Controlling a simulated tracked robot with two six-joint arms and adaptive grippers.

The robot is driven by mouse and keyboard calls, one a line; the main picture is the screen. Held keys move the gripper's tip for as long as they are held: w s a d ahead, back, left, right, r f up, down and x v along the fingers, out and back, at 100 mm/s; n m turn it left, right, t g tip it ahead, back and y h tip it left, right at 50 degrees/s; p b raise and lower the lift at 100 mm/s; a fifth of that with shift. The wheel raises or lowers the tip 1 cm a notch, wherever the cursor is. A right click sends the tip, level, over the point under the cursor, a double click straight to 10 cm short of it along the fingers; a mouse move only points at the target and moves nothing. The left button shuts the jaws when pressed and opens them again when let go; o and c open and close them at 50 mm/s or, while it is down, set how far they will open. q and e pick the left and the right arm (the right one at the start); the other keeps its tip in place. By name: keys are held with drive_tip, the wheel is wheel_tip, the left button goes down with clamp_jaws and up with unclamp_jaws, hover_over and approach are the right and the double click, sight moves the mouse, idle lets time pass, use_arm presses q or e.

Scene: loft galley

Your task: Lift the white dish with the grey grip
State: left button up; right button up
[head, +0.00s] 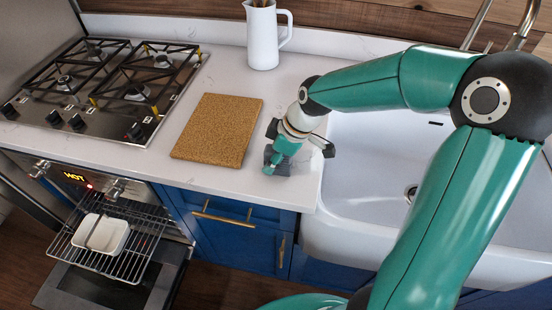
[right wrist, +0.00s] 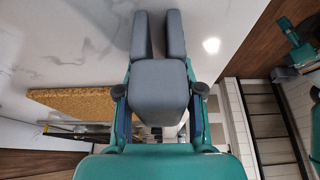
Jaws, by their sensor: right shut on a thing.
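A white dish (head: 112,234) sits on the pulled-out wire rack of the open oven at lower left in the head view. My right gripper (head: 278,158) is over the counter, right of the cork board and well apart from the dish. It is shut on a grey grip, a block with two prongs, clearest in the right wrist view (right wrist: 160,86). In the head view the arm partly hides the grip, and I cannot tell whether it touches the counter. A teal and dark part of mine shows at the wrist view's right edge; I cannot tell whether it is my left gripper.
The oven rack (head: 140,245) stands out over the lowered oven door (head: 60,291), with a lit HOT sign above. A gas hob (head: 112,85), cork board (head: 218,128) and white jug (head: 262,38) are on the counter. The white sink (head: 365,160) is at right.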

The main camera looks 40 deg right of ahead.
wheel_tip(320, 180, up, 20)
idle(0.6)
drive_tip(key=o, duration=0.4)
drive_tip(key=c, duration=0.4)
drive_tip(key=shift+r+p, duration=2.85)
drive_tip(key=shift+r, duration=0.2)
